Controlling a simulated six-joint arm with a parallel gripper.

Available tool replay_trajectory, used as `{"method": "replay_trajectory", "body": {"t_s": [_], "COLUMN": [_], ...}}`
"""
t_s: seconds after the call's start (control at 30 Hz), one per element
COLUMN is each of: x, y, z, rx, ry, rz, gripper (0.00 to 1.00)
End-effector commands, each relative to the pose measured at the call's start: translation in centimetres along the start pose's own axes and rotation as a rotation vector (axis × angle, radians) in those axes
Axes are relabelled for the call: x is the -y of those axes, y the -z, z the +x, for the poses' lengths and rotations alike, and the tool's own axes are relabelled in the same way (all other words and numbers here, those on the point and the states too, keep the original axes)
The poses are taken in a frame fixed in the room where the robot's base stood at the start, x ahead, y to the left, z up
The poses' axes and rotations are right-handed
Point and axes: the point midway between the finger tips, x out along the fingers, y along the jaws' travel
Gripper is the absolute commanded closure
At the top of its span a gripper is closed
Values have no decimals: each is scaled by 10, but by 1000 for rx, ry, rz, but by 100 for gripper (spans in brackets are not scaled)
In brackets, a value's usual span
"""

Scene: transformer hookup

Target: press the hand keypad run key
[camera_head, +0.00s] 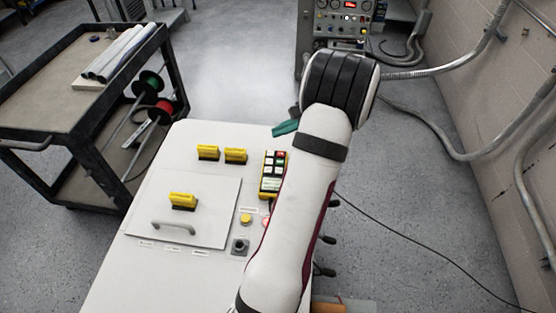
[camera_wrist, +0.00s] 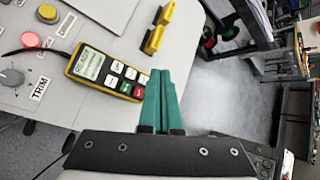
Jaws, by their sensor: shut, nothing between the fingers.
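The hand keypad (camera_head: 272,173) is a yellow and black box with a pale display and several keys. It lies on the white bench top, left of my arm. In the wrist view the keypad (camera_wrist: 88,64) has white keys, a green key (camera_wrist: 125,87) and a red key (camera_wrist: 137,92) at its end near my fingers. The key lettering is too small to read. My gripper (camera_wrist: 164,78) has teal fingers, shut and empty, beside the keypad's key end in this view. In the head view my gripper (camera_head: 286,127) is beyond the keypad, apart from it.
Yellow blocks (camera_head: 208,152) stand left of the keypad. A white panel (camera_head: 210,190) with a grey handle lies on the bench. A yellow button (camera_head: 245,219), a lit red button (camera_wrist: 30,39) and a TRIM knob (camera_wrist: 12,77) are nearby. A cart (camera_head: 115,62) stands left.

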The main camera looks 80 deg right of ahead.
Motion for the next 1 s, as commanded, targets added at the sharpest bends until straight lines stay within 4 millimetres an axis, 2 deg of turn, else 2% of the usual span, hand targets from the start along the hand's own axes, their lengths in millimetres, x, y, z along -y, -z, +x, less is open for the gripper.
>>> {"method": "replay_trajectory", "body": {"t_s": [0.1, 0.47, 1.0], "x": [-1, -2, -38], "y": [10, 12, 47], "z": [-4, -3, 47], "rx": [-9, -9, -8], "ry": [18, 18, 16], "rz": [19, 20, 20], "gripper": [100, 100, 100]}}
